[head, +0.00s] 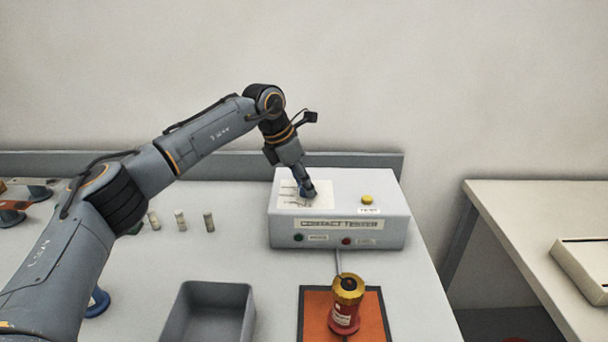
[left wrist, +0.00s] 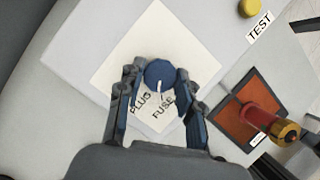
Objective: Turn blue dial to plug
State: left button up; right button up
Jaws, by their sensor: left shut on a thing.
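The blue dial (left wrist: 159,72) sits on a pale label plate (left wrist: 118,60) on top of the contact tester (head: 340,207). The words PLUG (left wrist: 141,103) and FUSE (left wrist: 163,107) are printed beside it. A white pointer mark on the dial faces the side with these words; I cannot tell exactly which one it lines up with. My left gripper (head: 307,190) reaches down onto the plate. In the left wrist view its fingers (left wrist: 159,77) are on either side of the dial, shut on it. In the head view the gripper mostly hides the dial. My right gripper is not in view.
A yellow TEST button (head: 367,199) is on the tester's top right. A red and gold bushing (head: 346,303) stands on an orange mat (head: 315,318) in front. A grey bin (head: 213,290) and several small cylinders (head: 180,220) are to the left. A second table (head: 520,225) is at right.

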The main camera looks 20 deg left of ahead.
pick_arm(q)
jog(key=m, duration=0.1)
jog(key=m+p, duration=0.1)
jog(key=shift+w+r+m+g+h, duration=0.1)
jog(key=shift+r+m+g+h, duration=0.1)
jog(key=shift+m+g+h, duration=0.15)
jog(key=shift+f+m+g+p, duration=0.1)
jog(key=shift+m+g+p, duration=0.35)
jog(key=shift+m+p, duration=0.45)
jog(key=shift+m, duration=0.25)
jog(key=o, duration=1.2)
jog(key=shift+a, duration=0.1)
jog(key=v, duration=1.2)
jog(key=shift+f, duration=0.1)
